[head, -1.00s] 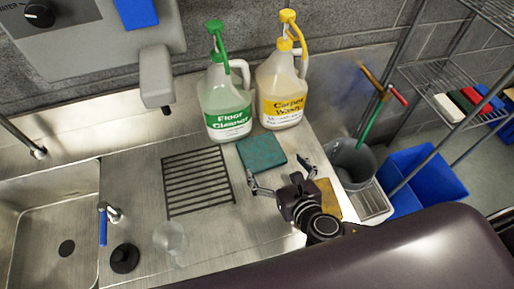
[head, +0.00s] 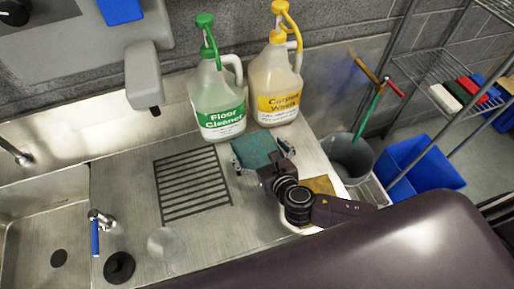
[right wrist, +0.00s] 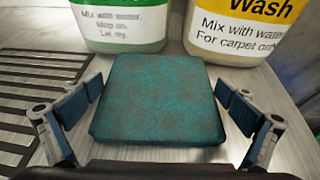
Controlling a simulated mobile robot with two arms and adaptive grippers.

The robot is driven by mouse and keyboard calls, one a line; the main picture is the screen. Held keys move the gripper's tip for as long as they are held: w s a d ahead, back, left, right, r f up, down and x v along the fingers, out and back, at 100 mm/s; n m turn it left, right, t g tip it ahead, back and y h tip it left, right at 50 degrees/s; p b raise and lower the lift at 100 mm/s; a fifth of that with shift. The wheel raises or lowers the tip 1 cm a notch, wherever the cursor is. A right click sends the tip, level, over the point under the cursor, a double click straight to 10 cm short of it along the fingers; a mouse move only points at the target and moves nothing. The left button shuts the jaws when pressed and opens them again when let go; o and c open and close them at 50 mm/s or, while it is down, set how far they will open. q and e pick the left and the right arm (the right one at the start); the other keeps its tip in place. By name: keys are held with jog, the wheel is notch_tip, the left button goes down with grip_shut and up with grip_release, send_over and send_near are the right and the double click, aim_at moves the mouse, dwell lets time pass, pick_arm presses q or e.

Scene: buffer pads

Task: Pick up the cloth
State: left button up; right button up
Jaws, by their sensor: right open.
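The cloth appears as a flat, square teal pad (head: 257,148) on the steel counter, in front of two jugs. It fills the middle of the right wrist view (right wrist: 158,100). My right gripper (head: 263,158) is open, with one finger on the left and one on the right of the pad's near part. In the right wrist view (right wrist: 160,98) there is a gap between each finger and the pad. The gripper partly covers the pad's near edge in the head view. My left gripper is not in view.
A Floor Cleaner jug (head: 218,105) and a Carpet Wash jug (head: 274,90) stand just behind the pad. A yellow-brown pad (head: 320,185) lies to the right, partly hidden by my arm. A drain grate (head: 190,185) lies left; a grey bucket (head: 350,158) stands right.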

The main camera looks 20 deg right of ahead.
jog(key=shift+w, duration=0.2)
jog(key=shift+s, duration=0.1)
jog(key=c, duration=0.9)
